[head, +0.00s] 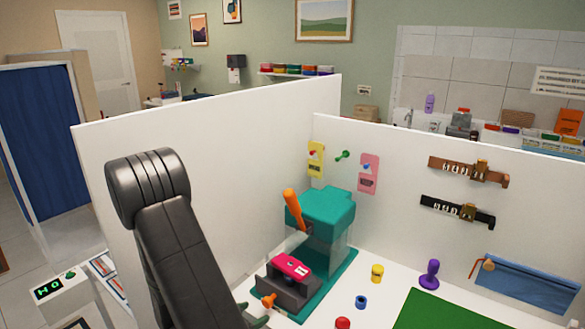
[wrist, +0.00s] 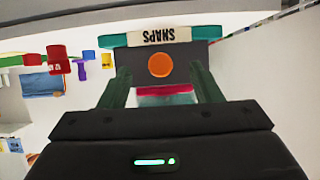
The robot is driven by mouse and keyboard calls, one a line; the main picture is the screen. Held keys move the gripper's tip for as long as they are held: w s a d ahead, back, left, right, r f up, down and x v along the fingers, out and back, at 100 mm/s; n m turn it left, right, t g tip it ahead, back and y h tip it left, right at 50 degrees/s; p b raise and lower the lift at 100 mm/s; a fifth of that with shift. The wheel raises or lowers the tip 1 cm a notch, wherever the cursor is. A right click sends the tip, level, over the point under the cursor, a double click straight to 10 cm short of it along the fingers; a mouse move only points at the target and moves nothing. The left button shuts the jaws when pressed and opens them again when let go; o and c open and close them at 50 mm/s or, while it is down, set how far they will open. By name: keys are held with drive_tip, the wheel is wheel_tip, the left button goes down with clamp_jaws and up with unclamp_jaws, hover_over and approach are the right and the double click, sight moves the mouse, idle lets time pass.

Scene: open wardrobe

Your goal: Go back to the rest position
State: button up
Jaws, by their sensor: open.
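My gripper (wrist: 161,78) shows in the wrist view with its two dark green fingers spread apart and nothing held between them. Beyond the fingers is a grey block with an orange round knob (wrist: 160,65) and an upside-down "SNAPS" label (wrist: 159,36). In the head view my black arm reaches down at the left of centre and hides most of the gripper. The teal press (head: 322,212) stands just right of the arm, with an orange handle (head: 293,208) and a pink piece (head: 290,266) on its grey block. I cannot tell whether the fingers touch anything.
White panels (head: 225,145) stand behind the worktop. A yellow spool (head: 377,273), a blue ring (head: 361,302), a red piece (head: 343,323), a purple stamp-like item (head: 429,274) and a green mat (head: 440,310) lie to the right.

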sight(265, 305)
drive_tip(key=p+v, duration=0.2)
drive_tip(key=v, duration=0.2)
drive_tip(key=b+x, duration=0.1)
drive_tip(key=x, duration=0.2)
drive_tip(key=b+x, duration=0.2)
drive_tip(key=x, duration=0.2)
drive_tip(key=r+b+x, duration=0.1)
drive_tip(key=x, duration=0.2)
drive_tip(key=shift+w+d+f, duration=0.1)
drive_tip(key=shift+w+d, duration=0.1)
drive_tip(key=shift+w, duration=0.1)
drive_tip(key=shift+w+d, duration=0.3)
drive_tip(key=shift+w, duration=0.15)
